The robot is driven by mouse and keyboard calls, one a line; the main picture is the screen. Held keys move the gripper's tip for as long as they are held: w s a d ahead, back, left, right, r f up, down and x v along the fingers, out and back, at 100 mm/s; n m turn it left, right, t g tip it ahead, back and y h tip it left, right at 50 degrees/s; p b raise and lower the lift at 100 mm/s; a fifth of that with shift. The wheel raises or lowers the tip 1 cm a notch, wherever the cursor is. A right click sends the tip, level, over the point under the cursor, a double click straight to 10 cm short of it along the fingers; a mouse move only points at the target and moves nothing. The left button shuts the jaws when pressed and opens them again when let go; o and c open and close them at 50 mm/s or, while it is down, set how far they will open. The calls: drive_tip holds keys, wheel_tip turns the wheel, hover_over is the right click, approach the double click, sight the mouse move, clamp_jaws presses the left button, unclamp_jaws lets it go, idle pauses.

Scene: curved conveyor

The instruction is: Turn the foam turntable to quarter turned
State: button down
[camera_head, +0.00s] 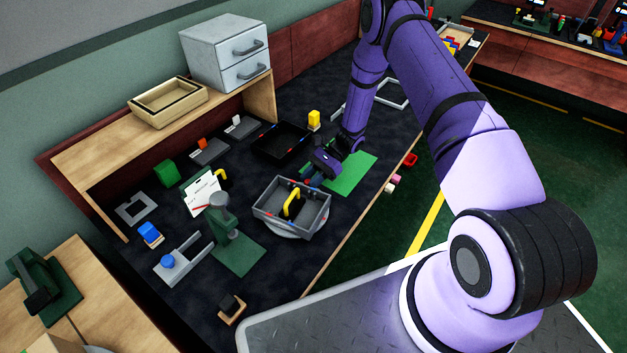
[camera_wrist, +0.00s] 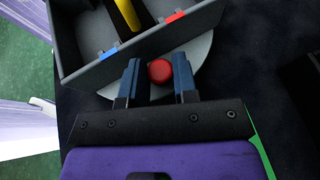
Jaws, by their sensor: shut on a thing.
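The turntable is a pale round disc (camera_head: 285,230) under an open grey box on the dark worktop. In the wrist view, part of the disc (camera_wrist: 201,60) shows beyond the box. A red knob (camera_wrist: 160,71) stands at the disc's edge, between the two fingers of my gripper (camera_wrist: 158,80). My gripper is shut on the knob.
A black tray (camera_head: 268,154) and a yellow block (camera_head: 314,118) stand behind. A green mat (camera_head: 357,171) lies to the right. A green stand (camera_head: 222,232) is close at the box's left. The worktop in front of the box is mostly clear.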

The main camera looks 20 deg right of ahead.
sight(288, 182)
drive_tip(key=shift+w+a+n+g+h, duration=0.55)
drive_tip(key=shift+a+n+g+h, duration=0.05)
drive_tip(key=shift+n+g, duration=0.35)
drive_tip(key=shift+w+a+n+g+h, duration=0.55)
drive_tip(key=shift+a+n+g+h, duration=0.05)
drive_tip(key=shift+n+g, duration=0.35)
drive_tip(key=shift+w+a+n+g+h, duration=0.2)
drive_tip(key=shift+a+n+g+h, duration=0.3)
drive_tip(key=shift+n, duration=0.1)
drive_tip(key=shift+w+a+n+g+h, duration=0.2)
drive_tip(key=shift+a+n+g+h, duration=0.2)
drive_tip(key=shift+n+g+h, duration=0.15)
drive_tip(key=shift+w+a+n+g+h, duration=0.2)
drive_tip(key=shift+a+n+g+h, duration=0.45)
drive_tip(key=shift+a+n+h, duration=0.35)
drive_tip(key=shift+n, duration=0.25)
drive_tip(key=c, duration=1.2)
unclamp_jaws()
drive_tip(key=shift+c, duration=0.2)
drive_tip(key=shift+d, duration=0.1)
drive_tip(key=v, duration=1)
drive_tip(key=shift+w+d+r, duration=0.1)
drive_tip(key=shift+w, duration=0.25)
